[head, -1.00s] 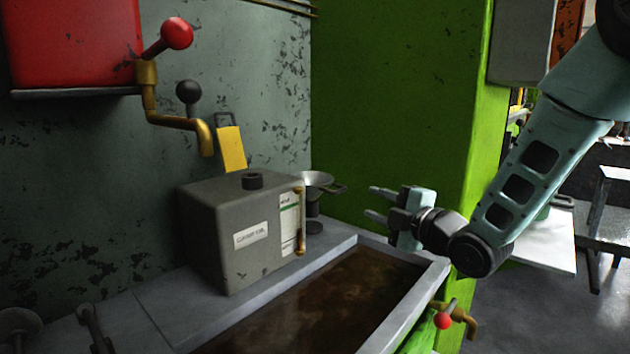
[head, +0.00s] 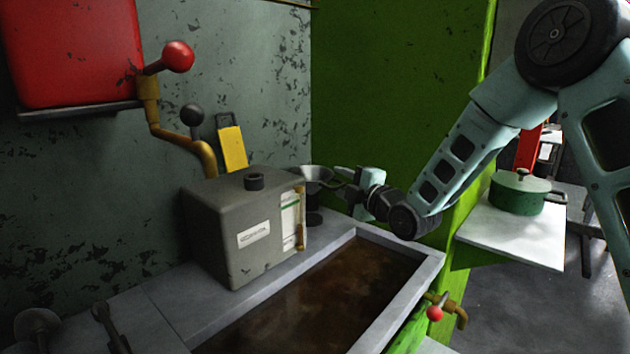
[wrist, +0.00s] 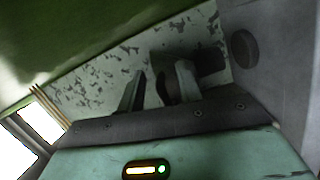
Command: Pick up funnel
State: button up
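The funnel (head: 314,174) is a metal bowl with a handle, standing on the ledge behind the right end of the grey box, which hides part of it. My gripper (head: 342,184) is at the funnel's right side, by its handle. In the wrist view my gripper's two fingers (wrist: 160,90) stand apart. A dark curved shape (wrist: 164,88) shows between them, perhaps the funnel's handle. A larger dark form (wrist: 201,58) lies beyond the fingers, perhaps the bowl. I cannot tell whether the fingers touch the handle.
The grey box (head: 235,225) with a black cap stands close to the left of the funnel. A trough (head: 395,307) of brown liquid lies in front. The green wall (head: 400,90) rises just behind my gripper. A green pot (head: 522,193) sits on a white shelf at right.

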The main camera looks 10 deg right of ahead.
grip_shut()
jog(key=shift+s, duration=0.1)
dwell(0.3)
